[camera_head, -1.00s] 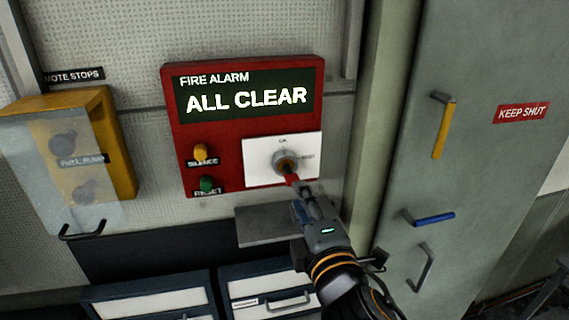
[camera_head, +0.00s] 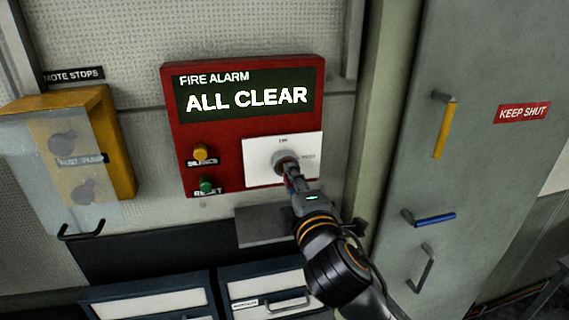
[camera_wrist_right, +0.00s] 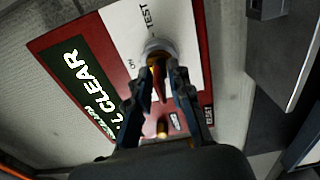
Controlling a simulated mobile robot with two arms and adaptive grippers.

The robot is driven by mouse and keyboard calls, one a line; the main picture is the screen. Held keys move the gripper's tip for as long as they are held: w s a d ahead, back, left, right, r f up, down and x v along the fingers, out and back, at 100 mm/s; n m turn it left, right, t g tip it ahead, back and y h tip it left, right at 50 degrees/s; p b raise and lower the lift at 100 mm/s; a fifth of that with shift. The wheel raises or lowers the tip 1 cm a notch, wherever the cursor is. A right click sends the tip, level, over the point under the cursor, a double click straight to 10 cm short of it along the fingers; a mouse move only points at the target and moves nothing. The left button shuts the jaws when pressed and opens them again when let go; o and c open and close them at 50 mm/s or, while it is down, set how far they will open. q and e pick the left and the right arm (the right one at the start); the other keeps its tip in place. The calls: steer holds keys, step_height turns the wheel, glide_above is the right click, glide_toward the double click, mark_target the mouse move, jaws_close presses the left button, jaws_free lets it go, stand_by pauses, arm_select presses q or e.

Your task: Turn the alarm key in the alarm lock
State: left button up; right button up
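The alarm lock (camera_head: 280,158) is a round grey cylinder on a white plate of the red fire alarm panel; it also shows in the right wrist view (camera_wrist_right: 157,46). The red alarm key (camera_wrist_right: 160,82) is at the lock, between the fingers of my right gripper (camera_wrist_right: 160,76). In the head view the right gripper (camera_head: 290,178) mostly hides the key. Whether the fingers press on the key or only stand around it is unclear. The panel display (camera_head: 245,98) reads ALL CLEAR. My left gripper is not in view.
Yellow silence button (camera_head: 200,152) and green reset button (camera_head: 207,184) sit left of the lock. A grey ledge (camera_head: 262,228) is below the panel. A clear-covered yellow box (camera_head: 118,150) is at left. A grey cabinet with yellow (camera_head: 441,130) and blue (camera_head: 434,219) handles stands at right.

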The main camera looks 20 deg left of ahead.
jaws_close()
steer(key=m, duration=0.4)
steer(key=shift+f, duration=0.1)
steer(key=m, duration=0.3)
steer(key=shift+o, duration=2.2)
jaws_free()
steer(key=shift+s+d, duration=0.1)
steer(key=shift+p+v, duration=0.75)
steer(key=shift+v, duration=0.95)
